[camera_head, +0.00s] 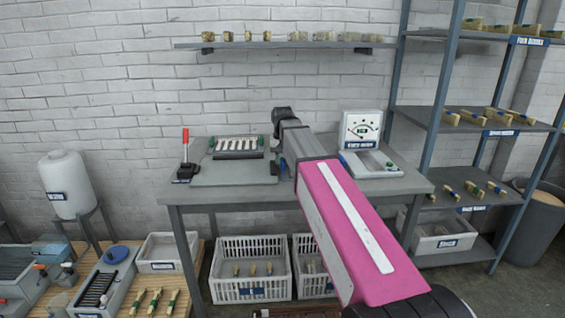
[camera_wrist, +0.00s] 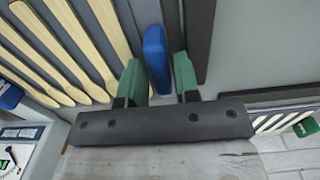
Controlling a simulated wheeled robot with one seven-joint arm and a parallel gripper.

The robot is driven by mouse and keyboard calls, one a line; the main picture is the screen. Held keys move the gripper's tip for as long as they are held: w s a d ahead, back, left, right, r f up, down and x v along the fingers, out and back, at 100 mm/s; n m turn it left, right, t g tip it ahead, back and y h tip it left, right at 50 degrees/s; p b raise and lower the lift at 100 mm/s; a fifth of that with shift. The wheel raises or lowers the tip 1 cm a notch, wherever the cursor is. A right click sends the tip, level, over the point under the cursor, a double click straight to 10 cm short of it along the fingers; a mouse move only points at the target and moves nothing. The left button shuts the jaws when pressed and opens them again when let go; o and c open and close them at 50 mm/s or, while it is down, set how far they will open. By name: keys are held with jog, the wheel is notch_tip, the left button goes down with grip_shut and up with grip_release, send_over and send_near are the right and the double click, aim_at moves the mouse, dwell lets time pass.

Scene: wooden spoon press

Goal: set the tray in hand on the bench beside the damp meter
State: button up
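The damp meter (camera_head: 360,129) is a white box with a dial, upright at the right of the bench top (camera_head: 240,196). Part of it also shows at the lower left of the wrist view (camera_wrist: 8,160). My gripper's green fingers (camera_wrist: 159,82) are shut on a blue grip (camera_wrist: 157,45) of the grey tray (camera_wrist: 222,38). Pale wooden spoons (camera_wrist: 70,42) lie side by side on this tray. In the head view my pink arm hides most of the gripper and the held tray. The tray's height above the bench cannot be told.
Another tray with a row of spoons (camera_head: 236,144) and green ends lies at the bench's left. A press with a red-tipped lever (camera_head: 186,150) stands at the left edge. The front strip of the bench looks bare. Shelves (camera_head: 470,122) stand at the right.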

notch_tip(320, 180, up, 11)
jog(key=shift+r, duration=0.2)
dwell(0.3)
jog(key=shift+s, duration=0.1)
